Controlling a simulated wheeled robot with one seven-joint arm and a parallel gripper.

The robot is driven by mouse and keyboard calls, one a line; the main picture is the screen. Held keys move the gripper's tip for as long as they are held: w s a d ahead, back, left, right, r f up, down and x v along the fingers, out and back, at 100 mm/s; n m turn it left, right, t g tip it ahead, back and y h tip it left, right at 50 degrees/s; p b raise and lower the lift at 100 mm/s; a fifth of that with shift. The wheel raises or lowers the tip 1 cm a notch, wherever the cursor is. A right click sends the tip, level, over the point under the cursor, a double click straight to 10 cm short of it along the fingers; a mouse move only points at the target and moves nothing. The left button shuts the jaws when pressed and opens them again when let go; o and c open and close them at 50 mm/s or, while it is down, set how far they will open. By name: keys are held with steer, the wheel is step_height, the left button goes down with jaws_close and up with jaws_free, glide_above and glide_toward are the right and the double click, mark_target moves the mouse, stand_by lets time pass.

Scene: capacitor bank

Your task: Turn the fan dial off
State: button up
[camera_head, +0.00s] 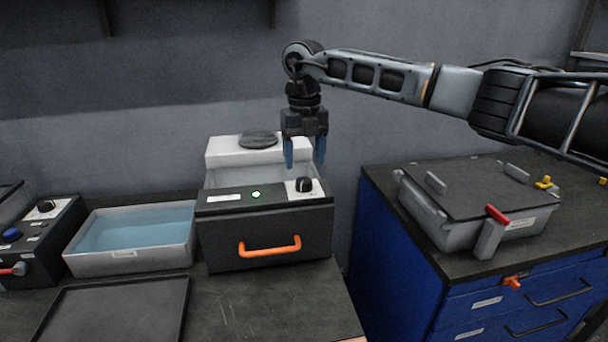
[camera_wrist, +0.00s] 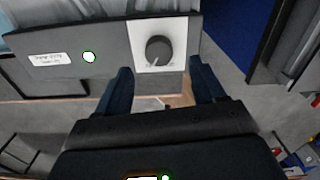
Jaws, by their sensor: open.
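The fan dial (camera_head: 304,184) is a black round knob on a white plate at the right of a dark box's top panel. In the wrist view the dial (camera_wrist: 158,50) shows with a pale pointer mark toward its lower left. A green light (camera_head: 256,194) glows on the panel to its left. My gripper (camera_head: 305,165) points down just above the dial, with its blue fingers apart and nothing between them. In the wrist view the fingers (camera_wrist: 160,85) stand below the dial in the picture, on either side of it, and do not appear to touch it.
The dark box has an orange handle (camera_head: 270,246) in front and a white housing (camera_head: 222,150) behind. A tray of blue liquid (camera_head: 135,230) stands to the left. A blue cabinet (camera_head: 400,255) with a grey lidded container (camera_head: 470,190) stands to the right, across a gap.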

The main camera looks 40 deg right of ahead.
mark_target(304, 180)
steer(key=shift+a+f, duration=0.1)
steer(key=shift+f, duration=2.55)
steer(key=shift+c, duration=0.4)
steer(key=c, duration=1)
steer(key=shift+n, duration=0.4)
steer(key=n+b, duration=0.1)
steer(key=n, duration=0.4)
steer(key=shift+n, duration=0.3)
steer(key=n, duration=0.5)
steer(key=shift+n+b, duration=0.3)
steer(key=shift+b, duration=0.05)
steer(key=shift+r, duration=0.1)
